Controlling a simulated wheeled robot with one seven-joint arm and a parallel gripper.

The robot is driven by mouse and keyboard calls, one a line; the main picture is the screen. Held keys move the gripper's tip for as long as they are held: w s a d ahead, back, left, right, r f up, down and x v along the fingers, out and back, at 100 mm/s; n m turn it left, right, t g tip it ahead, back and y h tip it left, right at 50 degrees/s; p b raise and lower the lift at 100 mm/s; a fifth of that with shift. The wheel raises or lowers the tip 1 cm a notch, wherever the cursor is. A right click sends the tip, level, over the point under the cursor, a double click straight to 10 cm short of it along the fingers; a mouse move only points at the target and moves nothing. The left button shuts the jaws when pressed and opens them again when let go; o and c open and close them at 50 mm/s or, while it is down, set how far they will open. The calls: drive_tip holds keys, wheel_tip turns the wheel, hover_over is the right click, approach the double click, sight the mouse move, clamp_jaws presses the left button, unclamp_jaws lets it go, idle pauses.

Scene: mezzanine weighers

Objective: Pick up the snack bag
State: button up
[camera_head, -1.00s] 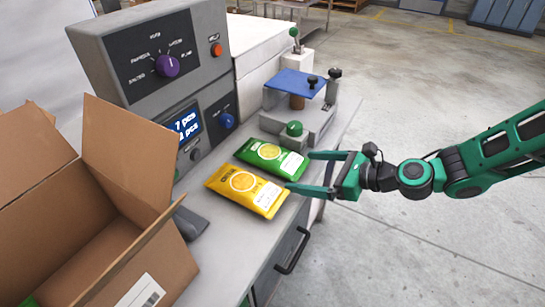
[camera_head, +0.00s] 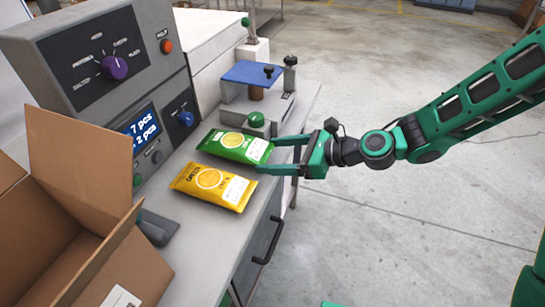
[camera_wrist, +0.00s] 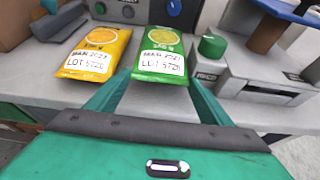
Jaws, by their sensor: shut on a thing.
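A green snack bag (camera_head: 236,145) with a lemon picture and a white label lies on the grey counter. A yellow snack bag (camera_head: 212,187) lies beside it, on the side toward the front. My gripper (camera_head: 266,155) is shut on the right end of the green bag, with one finger on each side. The wrist view shows the green bag (camera_wrist: 160,52) between the fingers, with the label's lot text readable. The yellow bag (camera_wrist: 95,52) shows to its left, outside the fingers. The green bag appears to be at counter level.
An open cardboard box (camera_head: 80,165) stands at the left. A control console (camera_head: 110,60) with a purple knob and a display is behind the bags. A green-knobbed fixture (camera_head: 256,120) stands close behind the green bag. The grey counter (camera_head: 205,240) is clear in front.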

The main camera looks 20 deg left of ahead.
drive_tip(key=r, duration=0.3)
drive_tip(key=shift+s, duration=0.4)
drive_tip(key=s+r, duration=0.6)
drive_tip(key=s, duration=0.5)
drive_tip(key=shift+a, duration=0.35)
